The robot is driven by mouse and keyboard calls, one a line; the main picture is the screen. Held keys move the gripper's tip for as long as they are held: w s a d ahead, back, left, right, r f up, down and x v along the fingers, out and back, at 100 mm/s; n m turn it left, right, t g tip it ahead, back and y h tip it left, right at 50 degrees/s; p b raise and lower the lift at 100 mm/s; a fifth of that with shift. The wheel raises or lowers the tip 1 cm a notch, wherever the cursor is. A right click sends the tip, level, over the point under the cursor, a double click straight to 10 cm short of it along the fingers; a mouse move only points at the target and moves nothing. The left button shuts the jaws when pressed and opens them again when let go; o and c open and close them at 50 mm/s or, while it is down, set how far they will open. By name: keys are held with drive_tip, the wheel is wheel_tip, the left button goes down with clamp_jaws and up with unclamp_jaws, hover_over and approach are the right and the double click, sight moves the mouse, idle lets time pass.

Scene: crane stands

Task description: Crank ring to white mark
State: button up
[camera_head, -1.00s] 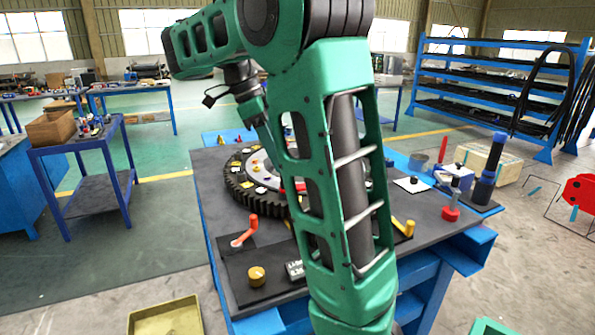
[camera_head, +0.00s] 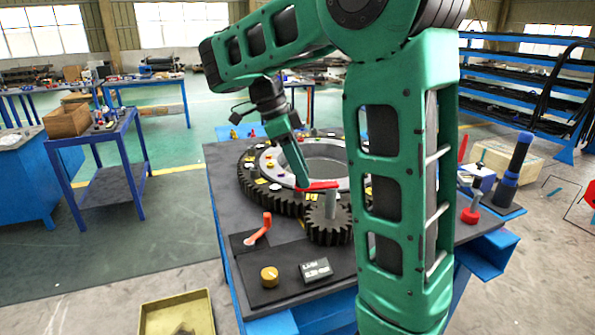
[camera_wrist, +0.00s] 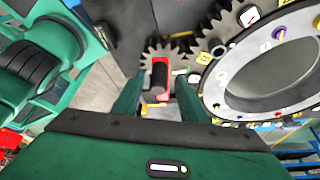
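The large ring (camera_head: 268,190), with dark teeth and a pale inner rim, lies on the bench. It carries several small coloured pegs and white and yellow tags; I cannot tell which is the white mark. A small dark pinion (camera_head: 322,232) meshes at its front. A red crank arm (camera_head: 320,185) sits on top of the pinion's grey post. My gripper (camera_head: 303,182) is over the crank's left end. In the wrist view, the fingers (camera_wrist: 158,88) are apart, either side of the red crank (camera_wrist: 161,64) and its dark grip, with visible gaps. The ring (camera_wrist: 225,85) is at right.
An orange lever (camera_head: 262,229), a yellow knob (camera_head: 269,277) and a small display box (camera_head: 316,270) stand on the bench front. A red-based post (camera_head: 470,214) and a dark blue cylinder (camera_head: 515,170) stand at right. My arm covers the ring's right side.

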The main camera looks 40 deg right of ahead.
clamp_jaws()
drive_tip(key=shift+s+a+n, duration=0.15)
drive_tip(key=shift+s+n, duration=0.05)
drive_tip(key=shift+n, duration=0.2)
idle(0.4)
